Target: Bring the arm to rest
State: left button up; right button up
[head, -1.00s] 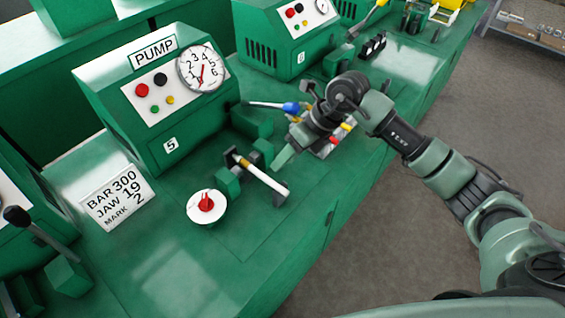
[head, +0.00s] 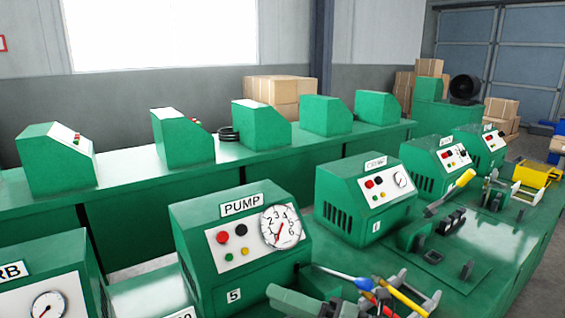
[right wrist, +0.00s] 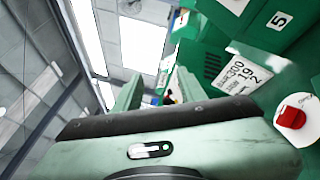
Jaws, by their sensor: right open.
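My right gripper (head: 298,302) shows only in part at the bottom edge of the head view, in front of the green pump machine (head: 190,222) marked 5. Most of my right arm is below the picture. In the right wrist view the right gripper (right wrist: 157,88) has its two pale green fingers apart. I see nothing held between them. My left gripper is in neither view.
Tools with blue, red and yellow handles (head: 385,292) lie close beside the right gripper. More green machines (head: 365,190) stand along the bench to the right. A back bench (head: 230,165) carries further machines. The right wrist view also shows a sign card (right wrist: 237,78) and a red knob (right wrist: 292,117).

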jog(key=w+d+r+m+t+h, duration=0.1)
jog(key=w+d+m+t+h, duration=0.1)
jog(key=d+m+t+h, duration=0.6)
jog(key=w+d+r+m+t+h, duration=0.1)
jog(key=w+d+m+t+h, duration=0.3)
jog(key=m, duration=0.8)
jog(key=s+d+f+m+g+h, duration=0.2)
jog(key=s+d+f+m+h, duration=0.15)
jog(key=d+f+m, duration=0.2)
jog(key=s+d+f+m+g+h, duration=0.2)
jog(key=s+d+f+m+h, duration=0.15)
jog(key=f, duration=0.35)
jog(key=s+a+f+m+g+y, duration=0.1)
jog(key=s+f+m+g, duration=0.2)
jog(key=s+f+g, duration=0.65)
jog(key=s+f+m+g+y, duration=0.1)
jog(key=s+f+m+g, duration=0.15)
jog(key=s+f, duration=0.8)
jog(key=s+f+g, duration=0.1)
jog(key=s+f, duration=0.1)
jog(key=f, duration=0.9)
jog(key=s+f+g, duration=0.1)
jog(key=s+f, duration=0.1)
jog(key=f, duration=0.9)
jog(key=s+d+f, duration=0.3)
jog(key=s+f, duration=1.3)
jog(key=s, duration=0.1)
jog(key=shift+f+n+g+h, duration=0.3)
jog(key=shift+f+n+g, duration=0.05)
jog(key=shift+f+g, duration=0.05)
